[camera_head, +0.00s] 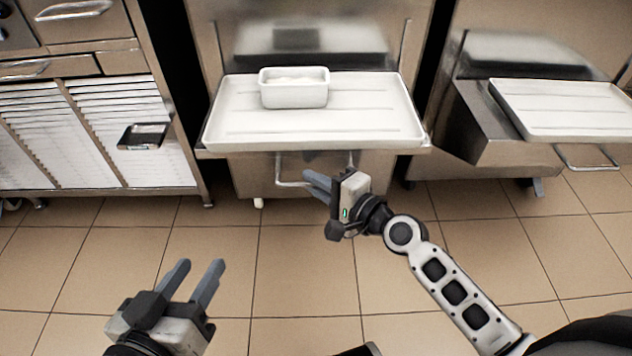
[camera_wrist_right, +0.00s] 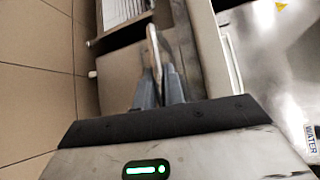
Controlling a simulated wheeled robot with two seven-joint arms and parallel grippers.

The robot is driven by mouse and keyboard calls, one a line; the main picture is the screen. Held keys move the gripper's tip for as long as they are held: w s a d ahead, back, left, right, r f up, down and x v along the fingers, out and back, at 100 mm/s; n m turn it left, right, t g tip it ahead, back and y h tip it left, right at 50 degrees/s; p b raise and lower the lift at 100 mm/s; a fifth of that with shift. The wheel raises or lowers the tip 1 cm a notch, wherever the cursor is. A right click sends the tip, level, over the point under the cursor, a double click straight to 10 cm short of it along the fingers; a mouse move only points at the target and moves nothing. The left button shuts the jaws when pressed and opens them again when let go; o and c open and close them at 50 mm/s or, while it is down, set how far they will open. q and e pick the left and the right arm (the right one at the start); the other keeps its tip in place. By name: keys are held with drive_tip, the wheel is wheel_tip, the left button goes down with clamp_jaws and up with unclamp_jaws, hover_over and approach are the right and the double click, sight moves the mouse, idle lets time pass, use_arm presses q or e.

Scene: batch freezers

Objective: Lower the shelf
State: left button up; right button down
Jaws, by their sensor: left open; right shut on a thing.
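The white shelf (camera_head: 370,125) juts out from the front of the middle freezer and looks level. A small white tub (camera_head: 294,94) stands on it. Below the shelf is a metal bar handle (camera_head: 282,172). My right gripper (camera_head: 318,184) is at this handle, under the shelf's front edge, and its fingers are shut on it. In the right wrist view the handle (camera_wrist_right: 154,48) runs between the fingers (camera_wrist_right: 160,88); part of it is hidden by them. My left gripper (camera_head: 192,282) is open and empty above the floor at the lower left.
A second machine with its own white shelf (camera_head: 570,110) and bar handle (camera_head: 590,163) stands at the right. A steel cabinet (camera_head: 95,110) with slatted white panels stands at the left. The tiled floor (camera_head: 280,270) in front is clear.

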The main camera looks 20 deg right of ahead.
drive_tip(key=shift+s+f, duration=0.1)
drive_tip(key=shift+f, duration=0.3)
drive_tip(key=c, duration=1.6)
unclamp_jaws()
drive_tip(key=shift+o, duration=0.6)
drive_tip(key=shift+r, duration=0.1)
use_arm(q)
drive_tip(key=shift+w+d+r+n+t+h+b, duration=0.15)
drive_tip(key=shift+d+r+n+t+h+b, duration=0.6)
drive_tip(key=shift+b, duration=1.65)
use_arm(e)
drive_tip(key=v, duration=1.5)
drive_tip(key=shift+s, duration=0.35)
use_arm(q)
drive_tip(key=shift+a, duration=0.1)
use_arm(e)
drive_tip(key=shift+d+r, duration=0.1)
drive_tip(key=shift+r, duration=0.05)
